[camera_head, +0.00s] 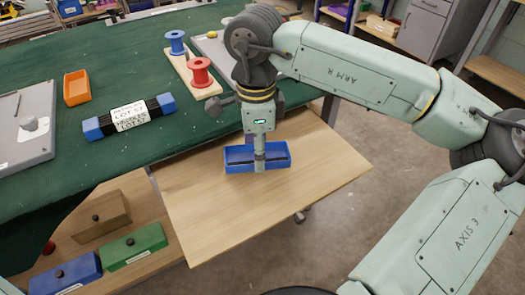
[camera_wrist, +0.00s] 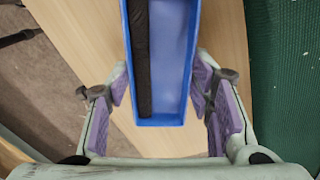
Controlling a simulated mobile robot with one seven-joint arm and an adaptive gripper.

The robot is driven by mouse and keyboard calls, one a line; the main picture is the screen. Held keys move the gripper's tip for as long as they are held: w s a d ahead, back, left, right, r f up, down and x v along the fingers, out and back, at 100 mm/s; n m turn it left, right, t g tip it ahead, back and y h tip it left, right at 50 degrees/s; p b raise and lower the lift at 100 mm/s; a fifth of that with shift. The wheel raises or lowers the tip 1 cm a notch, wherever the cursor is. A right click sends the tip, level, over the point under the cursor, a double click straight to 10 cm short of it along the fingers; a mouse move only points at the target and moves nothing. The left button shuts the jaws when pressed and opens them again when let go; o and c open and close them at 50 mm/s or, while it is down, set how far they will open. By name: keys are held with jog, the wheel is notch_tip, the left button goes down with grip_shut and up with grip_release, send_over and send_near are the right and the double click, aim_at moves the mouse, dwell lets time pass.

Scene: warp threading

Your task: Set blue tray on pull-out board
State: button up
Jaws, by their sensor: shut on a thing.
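The blue tray (camera_head: 240,164) is a small open rectangular box over the pull-out board (camera_head: 220,215), a light wood panel sticking out from the green bench. My gripper (camera_head: 259,158) points down over the tray and is shut on it. In the wrist view the tray (camera_wrist: 173,60) lies between the purple-padded fingers of my gripper (camera_wrist: 162,82), one on each long side. A dark bar (camera_wrist: 140,60) lies inside along one wall. The tray looks level. I cannot tell whether its underside touches the board.
The green bench top (camera_head: 170,135) holds a labelled dark bundle with blue ends (camera_head: 130,116), an orange bin (camera_head: 76,88) and two spools on a wooden strip (camera_head: 185,65). Blue and green drawers (camera_head: 133,246) sit below at the left. The board is bare around the tray.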

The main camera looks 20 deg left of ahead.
jog(key=shift+w, duration=0.3)
jog(key=f, duration=0.1)
jog(key=w+f, duration=0.1)
jog(key=f, duration=0.1)
jog(key=shift+d+f+p, duration=0.15)
jog(key=shift+d+p, duration=0.05)
jog(key=shift+p, duration=0.2)
jog(key=shift+f, duration=0.2)
jog(key=shift+f, duration=0.2)
jog(key=o, duration=1.3)
jog(key=shift+r, duration=0.15)
